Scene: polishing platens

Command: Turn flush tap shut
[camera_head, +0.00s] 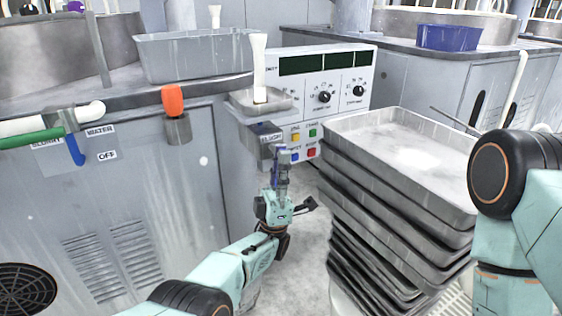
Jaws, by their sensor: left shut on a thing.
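The flush tap (284,154) has a blue lever below a grey block with a label that seems to read FLUSH (270,138), at the left edge of the control panel. My left gripper (281,168) reaches up from below and is shut on the blue lever. The fingers hide part of the lever, so its exact angle is hard to tell. My right arm comes in at the right edge, but its gripper is outside the view.
The white control panel (340,75) with dials and coloured buttons stands behind the tap. A tall stack of grey trays (395,190) rises close to the right of my left gripper. Another blue lever (75,150) hangs by the WATER and OFF labels. An orange-handled tool (173,101) sits in a holder.

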